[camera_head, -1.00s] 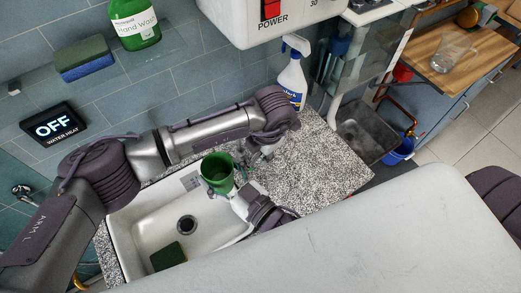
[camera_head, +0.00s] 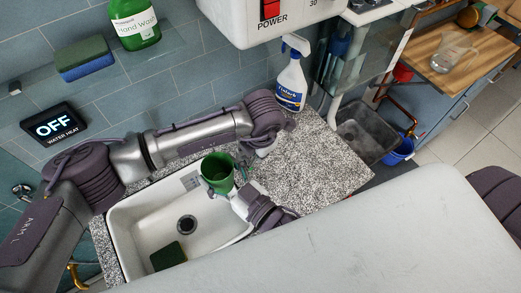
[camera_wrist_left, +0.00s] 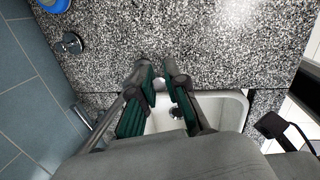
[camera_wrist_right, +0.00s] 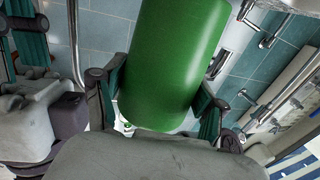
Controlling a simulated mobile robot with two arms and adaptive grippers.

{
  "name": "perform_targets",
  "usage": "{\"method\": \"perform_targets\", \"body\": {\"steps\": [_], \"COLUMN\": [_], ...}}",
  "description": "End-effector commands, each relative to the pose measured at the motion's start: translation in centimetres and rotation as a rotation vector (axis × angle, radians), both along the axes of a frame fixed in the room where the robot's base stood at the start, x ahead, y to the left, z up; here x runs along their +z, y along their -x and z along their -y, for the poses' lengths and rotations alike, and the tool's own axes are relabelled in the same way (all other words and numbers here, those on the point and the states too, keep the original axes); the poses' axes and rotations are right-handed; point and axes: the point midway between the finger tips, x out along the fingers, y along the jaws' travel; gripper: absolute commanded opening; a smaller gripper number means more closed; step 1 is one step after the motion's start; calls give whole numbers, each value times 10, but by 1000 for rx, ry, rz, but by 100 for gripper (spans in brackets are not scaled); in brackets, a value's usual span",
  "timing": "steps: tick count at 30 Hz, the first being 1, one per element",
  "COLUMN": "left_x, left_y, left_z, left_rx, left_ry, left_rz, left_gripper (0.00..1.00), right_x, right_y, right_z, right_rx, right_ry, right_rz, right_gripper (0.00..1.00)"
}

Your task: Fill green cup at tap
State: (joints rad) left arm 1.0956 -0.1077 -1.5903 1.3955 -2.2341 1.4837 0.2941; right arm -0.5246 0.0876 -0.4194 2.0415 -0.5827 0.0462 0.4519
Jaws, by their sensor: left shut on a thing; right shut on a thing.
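The green cup (camera_head: 216,173) is held over the right side of the white sink, its mouth facing up in the head view. My right gripper (camera_head: 236,190) is shut on it; the cup's green side (camera_wrist_right: 172,65) fills the middle of the right wrist view. My left gripper (camera_head: 244,166) is beside the cup at the back right of the sink. In the left wrist view its fingers (camera_wrist_left: 161,84) are close together around a small pale part, apparently of the tap. The tap is mostly hidden by my left arm. I cannot see water or the cup's fill.
The white sink (camera_head: 150,222) holds a green sponge (camera_head: 168,256) near its drain. A spray bottle (camera_head: 291,82) stands on the speckled counter (camera_head: 325,165) behind my left wrist. A water heater (camera_head: 285,18) hangs above. The counter's right part is clear.

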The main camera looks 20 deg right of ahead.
Motion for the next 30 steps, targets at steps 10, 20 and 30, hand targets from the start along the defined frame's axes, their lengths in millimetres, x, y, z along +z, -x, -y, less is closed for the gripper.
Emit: {"method": "perform_targets", "body": {"steps": [10,20,30], "left_x": [5,5,5], "left_y": [2,2,3], "left_z": [-10,-10,-10], "left_rx": [0,-1,-1], "left_ry": [158,156,155], "left_rz": [32,31,30], "left_gripper": [0,31,38], "right_x": [0,0,0], "right_y": [0,0,0], "right_z": [0,0,0], "right_rx": [0,0,0], "right_ry": [0,0,0], "right_rz": [1,1,1], "right_gripper": [34,34,34]}}
